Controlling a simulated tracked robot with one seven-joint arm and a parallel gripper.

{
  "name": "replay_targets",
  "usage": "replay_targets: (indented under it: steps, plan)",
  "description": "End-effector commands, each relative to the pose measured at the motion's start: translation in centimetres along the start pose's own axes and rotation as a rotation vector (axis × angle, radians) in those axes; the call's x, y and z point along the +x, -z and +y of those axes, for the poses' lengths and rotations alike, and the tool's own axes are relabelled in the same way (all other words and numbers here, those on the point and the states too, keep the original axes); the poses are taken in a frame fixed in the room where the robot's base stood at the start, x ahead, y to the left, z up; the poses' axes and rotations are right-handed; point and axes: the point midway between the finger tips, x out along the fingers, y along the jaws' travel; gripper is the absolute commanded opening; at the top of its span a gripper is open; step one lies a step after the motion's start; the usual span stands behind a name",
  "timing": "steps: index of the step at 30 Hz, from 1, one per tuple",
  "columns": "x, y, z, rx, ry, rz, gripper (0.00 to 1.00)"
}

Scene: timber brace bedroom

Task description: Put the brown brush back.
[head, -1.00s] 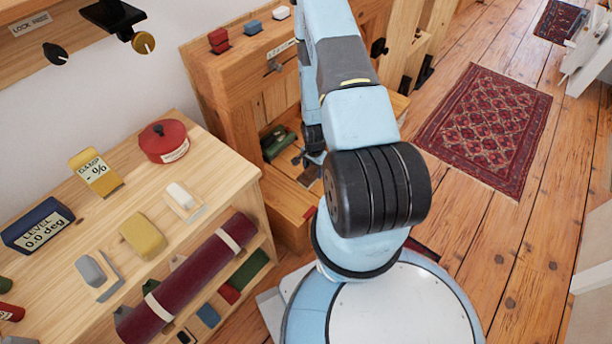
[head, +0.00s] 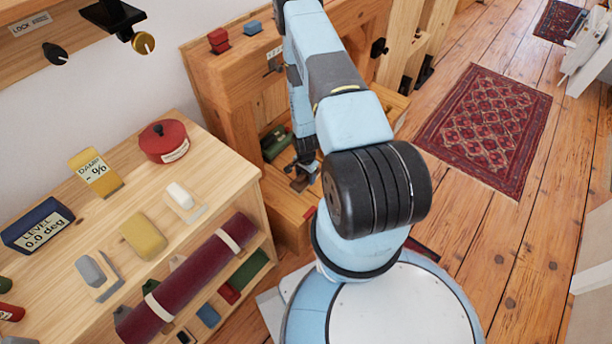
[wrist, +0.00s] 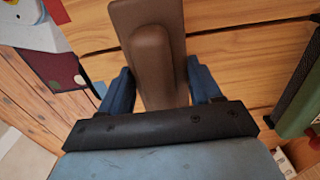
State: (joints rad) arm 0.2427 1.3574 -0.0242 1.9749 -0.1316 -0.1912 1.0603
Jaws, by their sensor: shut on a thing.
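The brown brush (wrist: 152,48) is in the wrist view, a long brown body on a wider brown base, running away from my gripper. My gripper (wrist: 160,88) is shut on it, with one dark blue finger on each side. In the head view my gripper (head: 306,160) is low in the open wooden cabinet (head: 222,118), and the brown brush (head: 299,184) shows small beneath it. I cannot tell whether the brush touches the wood below. A green brush-like thing (head: 277,143) lies left of my gripper in the cabinet.
A shelf unit (head: 120,195) at the left carries a red tin (head: 163,141), a yellow block (head: 143,236) and a rolled maroon cloth (head: 190,278). Open floor with a red rug (head: 487,128) lies right.

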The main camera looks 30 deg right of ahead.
Motion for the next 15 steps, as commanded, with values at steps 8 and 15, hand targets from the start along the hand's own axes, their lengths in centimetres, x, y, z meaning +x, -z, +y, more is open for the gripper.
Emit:
replay_targets:
  steps: [8, 15]
  plan:
    - [0.02, 0.06, 0.04, 0.002, 0.0, 0.0, 0.87]
    - [-0.02, 0.13, 0.09, 0.003, 0.0, 0.0, 0.89]
